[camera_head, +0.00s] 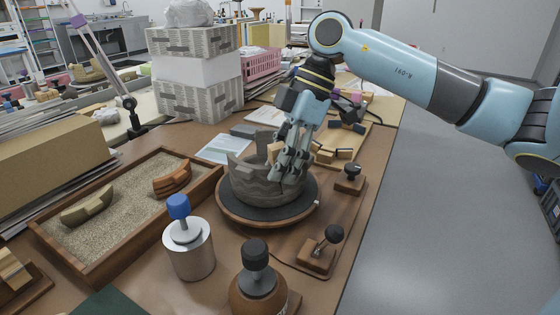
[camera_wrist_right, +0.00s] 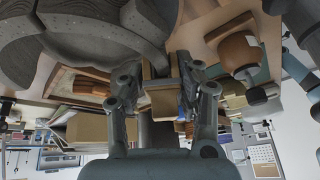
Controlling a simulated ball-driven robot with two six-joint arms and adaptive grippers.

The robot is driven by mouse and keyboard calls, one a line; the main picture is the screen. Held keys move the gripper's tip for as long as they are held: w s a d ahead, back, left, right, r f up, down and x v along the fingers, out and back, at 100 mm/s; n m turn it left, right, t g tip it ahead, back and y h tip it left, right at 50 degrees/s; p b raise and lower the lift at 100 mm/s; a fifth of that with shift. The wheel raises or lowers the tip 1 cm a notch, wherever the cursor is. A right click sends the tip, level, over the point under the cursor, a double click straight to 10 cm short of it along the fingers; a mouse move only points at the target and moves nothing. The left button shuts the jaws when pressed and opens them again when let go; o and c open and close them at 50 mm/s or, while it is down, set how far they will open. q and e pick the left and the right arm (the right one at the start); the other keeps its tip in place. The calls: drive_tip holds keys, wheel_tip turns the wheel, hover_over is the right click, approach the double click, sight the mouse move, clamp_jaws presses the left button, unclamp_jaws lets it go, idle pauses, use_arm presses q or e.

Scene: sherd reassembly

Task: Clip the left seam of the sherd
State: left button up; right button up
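The grey pot (camera_head: 262,186) has a broken, stepped rim and stands on a dark round turntable (camera_head: 235,209). Its curved wall also shows large at the upper left of the right wrist view (camera_wrist_right: 95,35). My right gripper (camera_head: 288,170) reaches down over the pot's right side, its fingers at the rim and hiding part of the wall. A tan block (camera_head: 273,150) shows beside the fingers; a tan shape (camera_wrist_right: 163,100) also lies between them in the right wrist view (camera_wrist_right: 157,75). The seams cannot be made out. My left gripper is out of view.
A sand tray (camera_head: 130,210) with two curved sherds lies left of the pot. A steel jar with a blue knob (camera_head: 188,250) and a brown bottle (camera_head: 258,290) stand in front. Black-knobbed wooden fixtures (camera_head: 318,255) stand to the right. Boxes stand behind.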

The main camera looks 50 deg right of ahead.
drive_tip(key=o, duration=0.5)
drive_tip(key=v, duration=1.2)
idle(0.3)
